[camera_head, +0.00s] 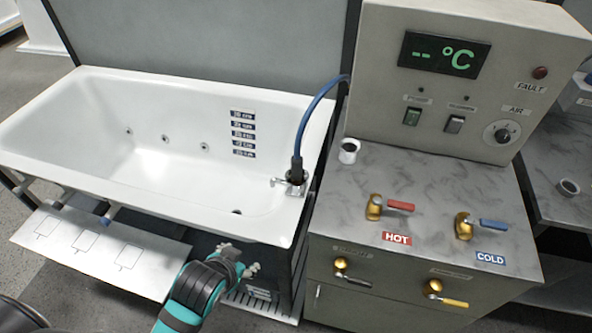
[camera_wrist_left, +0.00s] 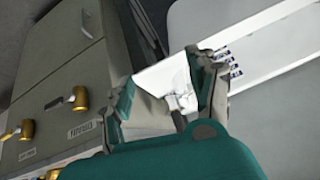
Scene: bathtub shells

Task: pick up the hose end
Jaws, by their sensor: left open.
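The blue hose (camera_head: 318,108) comes from behind the control console and arches down to the tub's right rim. Its dark hose end (camera_head: 296,168) sits upright at a chrome fitting (camera_head: 288,186) on that rim. My left gripper (camera_head: 240,256) is open and empty, in front of and below the tub's front right corner, apart from the hose end. My right gripper is not in view.
The white bathtub (camera_head: 262,222) has a raised rim. A console counter (camera_head: 420,170) stands at its right, with a small white cup (camera_head: 348,152), a red HOT lever (camera_head: 390,205) and a blue COLD lever (camera_head: 480,225). A white panel (camera_head: 100,250) juts out below the tub.

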